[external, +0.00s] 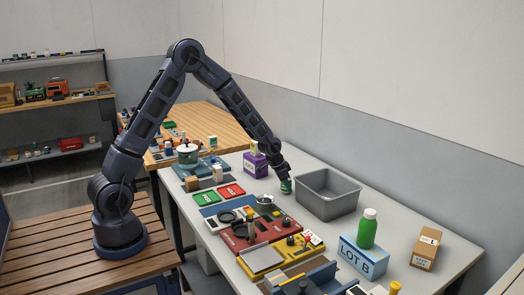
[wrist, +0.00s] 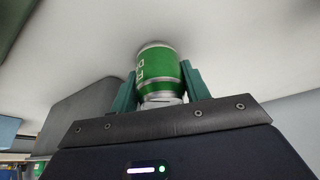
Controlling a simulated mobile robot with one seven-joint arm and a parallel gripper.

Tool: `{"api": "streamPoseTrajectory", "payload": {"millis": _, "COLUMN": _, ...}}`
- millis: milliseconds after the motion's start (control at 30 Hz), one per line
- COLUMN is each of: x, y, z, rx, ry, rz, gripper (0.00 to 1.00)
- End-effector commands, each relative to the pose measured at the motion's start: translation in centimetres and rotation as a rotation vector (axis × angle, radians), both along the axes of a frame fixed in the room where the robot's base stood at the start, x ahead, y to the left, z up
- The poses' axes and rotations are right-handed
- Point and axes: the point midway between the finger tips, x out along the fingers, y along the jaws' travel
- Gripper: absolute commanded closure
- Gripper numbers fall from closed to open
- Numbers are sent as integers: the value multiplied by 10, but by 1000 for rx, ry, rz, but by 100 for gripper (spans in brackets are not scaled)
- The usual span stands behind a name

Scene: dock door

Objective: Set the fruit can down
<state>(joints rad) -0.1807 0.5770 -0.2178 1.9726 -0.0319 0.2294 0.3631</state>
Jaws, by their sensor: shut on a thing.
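The fruit can (wrist: 159,68) is a small can with a green label and pale metal ends. In the wrist view it stands between the two green fingers of my gripper (wrist: 160,88), which is shut on it. In the external view the can (external: 286,187) shows small at the end of my arm, just left of the grey bin. My gripper (external: 285,178) points down there. The can's far end meets or nearly meets the white table (external: 304,228); I cannot tell whether it touches.
The grey bin (external: 328,206) stands close on the right. A purple box (external: 255,164) is behind to the left. A small metal pot (external: 264,199), red and yellow trays lie in front. A green bottle (external: 367,229), a LOT B box (external: 361,258) and a cardboard box (external: 425,247) stand farther right.

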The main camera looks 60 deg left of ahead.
Motion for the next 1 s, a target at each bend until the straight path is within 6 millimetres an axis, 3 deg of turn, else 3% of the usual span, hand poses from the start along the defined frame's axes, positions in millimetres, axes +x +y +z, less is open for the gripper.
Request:
{"api": "streamPoseTrajectory", "payload": {"millis": 33, "x": 0, "y": 0, "z": -1, "rx": 0, "ry": 0, "rz": 0, "gripper": 52}}
{"api": "streamPoseTrajectory", "payload": {"millis": 133, "x": 0, "y": 0, "z": -1, "rx": 0, "ry": 0, "rz": 0, "gripper": 32}}
{"api": "streamPoseTrajectory", "payload": {"millis": 567, "x": -1, "y": 1, "z": 7, "rx": 0, "ry": -1, "rz": 0, "gripper": 32}}
{"api": "streamPoseTrajectory", "payload": {"millis": 1000, "x": -26, "y": 10, "z": 72, "rx": 1, "ry": -3, "rz": 1, "gripper": 32}}
